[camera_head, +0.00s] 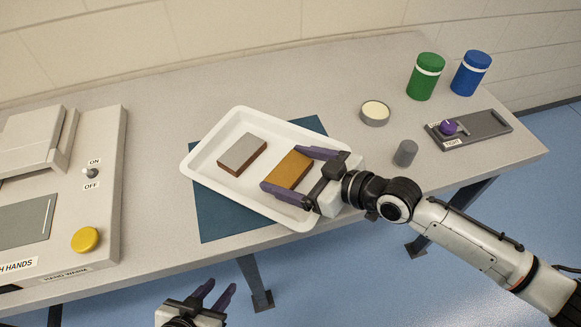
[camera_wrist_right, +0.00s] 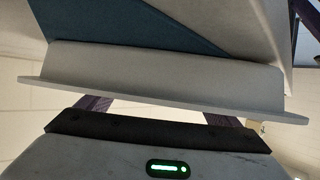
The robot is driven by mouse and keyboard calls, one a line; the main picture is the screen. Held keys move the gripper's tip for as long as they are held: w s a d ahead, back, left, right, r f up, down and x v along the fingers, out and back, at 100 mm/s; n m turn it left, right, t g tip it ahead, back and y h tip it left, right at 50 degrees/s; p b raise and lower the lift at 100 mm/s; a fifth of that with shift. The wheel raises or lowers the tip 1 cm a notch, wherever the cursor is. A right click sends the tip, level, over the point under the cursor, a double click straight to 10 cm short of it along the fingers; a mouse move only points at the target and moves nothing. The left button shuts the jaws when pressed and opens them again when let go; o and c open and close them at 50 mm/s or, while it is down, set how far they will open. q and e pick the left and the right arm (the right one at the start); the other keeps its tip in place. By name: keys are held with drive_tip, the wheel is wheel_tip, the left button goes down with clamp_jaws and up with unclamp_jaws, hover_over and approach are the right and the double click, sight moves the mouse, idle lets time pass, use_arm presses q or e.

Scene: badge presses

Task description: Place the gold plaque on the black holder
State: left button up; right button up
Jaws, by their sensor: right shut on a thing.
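The gold plaque (camera_head: 288,170) is a brown-sided block with a gold top, at the right end of the white tray (camera_head: 213,138). My right gripper (camera_head: 283,168) reaches over the tray's near right rim and is shut on the plaque, with a purple finger along each of two opposite sides. In the right wrist view the tray wall (camera_wrist_right: 165,70) hides the plaque and the fingertips. I cannot tell whether the plaque touches the tray floor. My left gripper (camera_head: 224,284) is open and empty, in front of the table. I cannot make out a black holder.
A silver-topped block (camera_head: 242,154) lies in the tray, left of the plaque. The tray rests on a blue mat (camera_head: 212,217). A press (camera_head: 96,205) stands left. Right are a tin (camera_head: 374,113), grey cylinder (camera_head: 405,153), green jar (camera_head: 425,78), blue jar (camera_head: 470,74) and dark slider (camera_head: 485,126).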

drive_tip(key=shift+f, duration=0.1)
drive_tip(key=o, duration=1)
